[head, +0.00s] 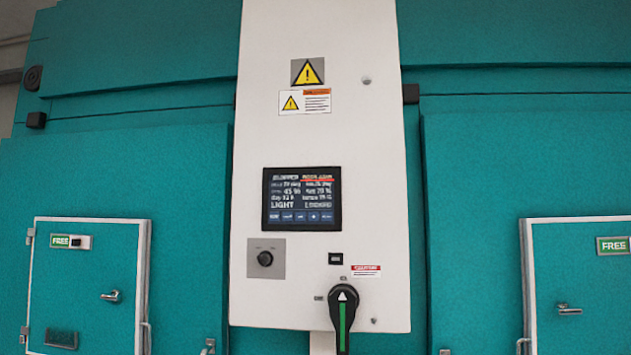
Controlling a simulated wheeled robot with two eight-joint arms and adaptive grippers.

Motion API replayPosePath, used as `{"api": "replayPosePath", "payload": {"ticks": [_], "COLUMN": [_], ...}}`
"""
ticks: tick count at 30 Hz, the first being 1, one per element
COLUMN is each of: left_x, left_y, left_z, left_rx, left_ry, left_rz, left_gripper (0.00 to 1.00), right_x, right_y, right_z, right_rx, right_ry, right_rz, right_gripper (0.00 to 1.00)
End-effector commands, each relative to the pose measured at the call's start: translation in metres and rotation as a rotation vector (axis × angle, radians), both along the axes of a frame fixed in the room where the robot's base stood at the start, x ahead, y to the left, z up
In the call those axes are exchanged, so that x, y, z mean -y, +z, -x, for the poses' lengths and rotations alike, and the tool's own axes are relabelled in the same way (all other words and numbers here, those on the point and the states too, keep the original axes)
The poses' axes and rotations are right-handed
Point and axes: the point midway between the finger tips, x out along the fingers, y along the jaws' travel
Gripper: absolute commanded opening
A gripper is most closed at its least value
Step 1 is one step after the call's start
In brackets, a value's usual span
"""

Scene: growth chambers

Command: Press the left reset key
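No label that I can read says reset. On the left chamber door, a small black key-like part (76,242) sits on a white plate right of a green FREE sign (60,241). On the white central panel (320,130), a small black button-like part (335,258) sits below the screen, and a round black knob (265,258) is on a grey plate to its left. I cannot tell which of these is the left reset key. Neither of my grippers is in view.
A lit screen (301,198) is above a black rotary handle with a green stripe (343,310). The left door (85,285) has a metal handle (111,296). The right door (580,280) has a FREE sign (612,245) at the picture's edge. Teal walls flank the panel.

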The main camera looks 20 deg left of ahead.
Motion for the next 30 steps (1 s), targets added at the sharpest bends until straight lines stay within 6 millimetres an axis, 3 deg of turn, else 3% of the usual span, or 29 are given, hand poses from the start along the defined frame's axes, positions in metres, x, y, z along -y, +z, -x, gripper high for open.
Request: {"api": "replayPosePath", "payload": {"ticks": [11,15,16,30], "left_x": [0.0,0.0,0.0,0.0], "left_y": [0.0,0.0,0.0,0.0], "left_z": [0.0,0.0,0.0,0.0], "left_rx": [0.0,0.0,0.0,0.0], "left_ry": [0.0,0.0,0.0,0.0], "left_rz": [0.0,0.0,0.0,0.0], "left_gripper": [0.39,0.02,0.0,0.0], "right_x": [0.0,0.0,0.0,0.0], "right_y": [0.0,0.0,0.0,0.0], "right_z": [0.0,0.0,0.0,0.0], "right_rx": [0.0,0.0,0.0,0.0], "right_ry": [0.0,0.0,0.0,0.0], "right_rz": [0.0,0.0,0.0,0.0], "right_gripper": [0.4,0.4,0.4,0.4]}}
